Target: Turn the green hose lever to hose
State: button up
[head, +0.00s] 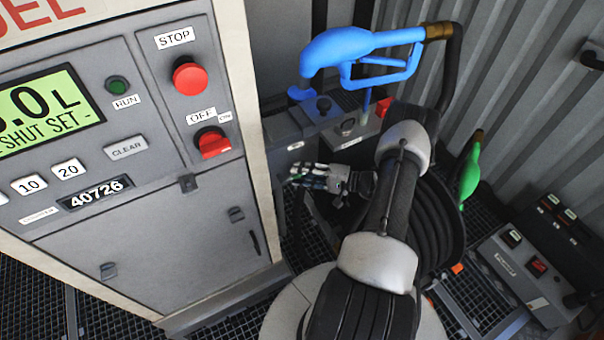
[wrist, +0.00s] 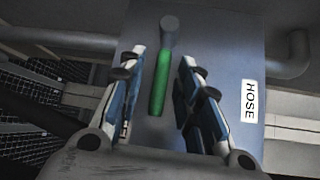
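The green hose lever (wrist: 160,85) shows in the wrist view as a green handle running down the picture from a grey pivot (wrist: 169,30) on a grey plate. A white HOSE label (wrist: 249,101) is on the right of the plate, and the handle does not point at it. My gripper (wrist: 163,60) is open, with one finger on each side of the handle and visible gaps between. In the head view my gripper (head: 305,178) is low beside the dispenser cabinet; the lever cannot be made out there.
The dispenser cabinet (head: 150,255) stands close on the left. A blue nozzle (head: 345,50) hangs above and behind my gripper. A coiled black hose (head: 440,225), a green nozzle (head: 470,175) and a control box (head: 520,275) are to the right. Pipes (wrist: 290,55) flank the plate.

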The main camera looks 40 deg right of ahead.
grip_shut()
dwell(0.4)
